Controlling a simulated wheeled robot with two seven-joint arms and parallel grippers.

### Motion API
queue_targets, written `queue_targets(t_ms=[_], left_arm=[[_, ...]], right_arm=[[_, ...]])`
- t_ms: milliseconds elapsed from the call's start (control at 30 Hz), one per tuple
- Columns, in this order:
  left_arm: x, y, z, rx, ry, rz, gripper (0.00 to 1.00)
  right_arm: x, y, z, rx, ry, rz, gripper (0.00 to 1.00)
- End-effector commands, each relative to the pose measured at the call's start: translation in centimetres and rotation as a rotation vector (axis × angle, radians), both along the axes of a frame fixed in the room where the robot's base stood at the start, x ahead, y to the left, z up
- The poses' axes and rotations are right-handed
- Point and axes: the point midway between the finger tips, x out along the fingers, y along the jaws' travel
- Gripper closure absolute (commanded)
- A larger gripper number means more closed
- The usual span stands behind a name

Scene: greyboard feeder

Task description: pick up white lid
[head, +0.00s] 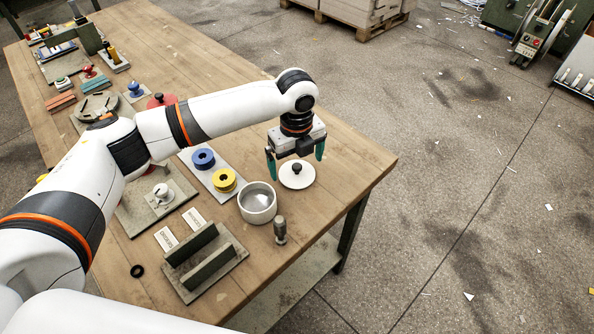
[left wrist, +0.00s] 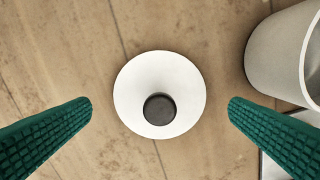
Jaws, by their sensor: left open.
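The white lid (head: 297,178) is a round disc with a dark knob, lying flat on the wooden table near its right end. In the left wrist view the lid (left wrist: 160,80) is centred, with its black knob (left wrist: 160,109) a little below its middle. My left gripper (head: 295,167) is open above the lid, its two green fingers pointing down. In the left wrist view the green fingers (left wrist: 160,107) stand to either side of the lid, apart from it. My right gripper is not in view.
An open white pot (head: 257,213) stands just left of the lid. A grey metal weight (head: 280,229) stands in front.

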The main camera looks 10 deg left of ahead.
Motion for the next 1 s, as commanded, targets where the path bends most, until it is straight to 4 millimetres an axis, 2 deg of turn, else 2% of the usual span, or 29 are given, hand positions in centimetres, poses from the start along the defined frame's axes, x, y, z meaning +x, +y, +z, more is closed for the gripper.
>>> queue_targets(t_ms=[133, 400, 667, 1000], left_arm=[[0.0, 0.0, -1.6, -0.001, 0.001, 0.000, 0.00], [0.0, -0.1, -1.9, -0.001, -0.001, -0.001, 0.00], [0.0, -0.1, -1.9, -0.001, -0.001, -0.001, 0.43], [0.0, -0.1, -1.6, -0.001, -0.002, -0.001, 0.43]], right_arm=[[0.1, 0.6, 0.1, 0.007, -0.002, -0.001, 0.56], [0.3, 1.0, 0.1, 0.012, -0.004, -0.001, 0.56], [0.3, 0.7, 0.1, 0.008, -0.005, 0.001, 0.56], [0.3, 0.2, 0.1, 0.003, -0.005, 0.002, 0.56]])
